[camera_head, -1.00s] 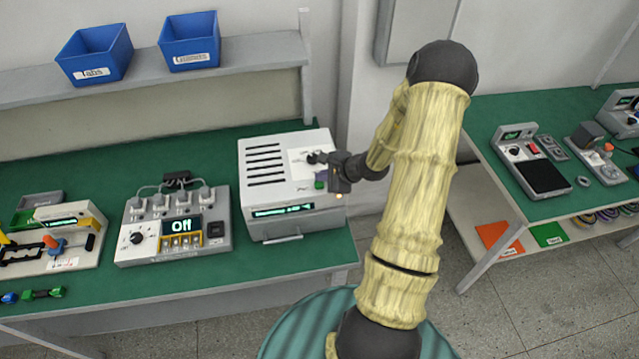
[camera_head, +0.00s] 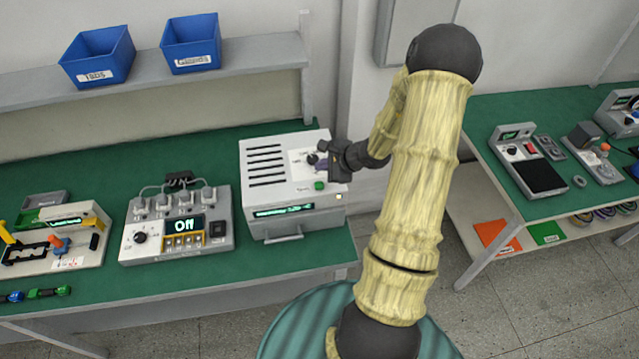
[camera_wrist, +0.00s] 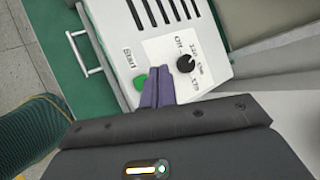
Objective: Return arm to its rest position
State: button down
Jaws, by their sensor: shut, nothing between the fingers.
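My arm reaches from the lower middle of the head view up and over to the left. My gripper (camera_head: 322,164) is at the right end of a white box-shaped machine (camera_head: 270,197) with a slotted top. In the wrist view its purple fingers (camera_wrist: 157,80) are shut together with nothing between them. They point at the machine's top panel, beside the green button (camera_wrist: 140,82) and the black knob (camera_wrist: 185,63). I cannot tell whether the fingertips touch the panel. The button (camera_head: 320,186) also shows in the head view, just below the gripper.
The machine stands on a green bench (camera_head: 100,283) with a device reading "Off" (camera_head: 178,243) to its left. Blue bins (camera_head: 190,52) sit on the shelf above. A second green-topped table (camera_head: 530,205) is at the right. Floor shows between the tables.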

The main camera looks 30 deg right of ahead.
dwell(0.6)
jog(key=shift+s+a+r, duration=0.1)
jog(key=shift+a+r, duration=0.05)
jog(key=shift+a, duration=0.25)
jog(key=s+a+r+n+g+h+b, duration=0.2)
jog(key=s+a+r+n, duration=0.2)
jog(key=s+a+n, duration=0.3)
jog(key=s+a+r+n+g+h+b, duration=0.2)
jog(key=s+a+r+n, duration=0.3)
jog(key=n, duration=0.9)
jog(key=s+a+g, duration=0.1)
jog(key=s+a, duration=0.2)
jog(key=s, duration=0.2)
jog(key=shift+s+n+g+b, duration=0.3)
jog(key=shift+n+b, duration=0.05)
jog(key=shift+n, duration=0.05)
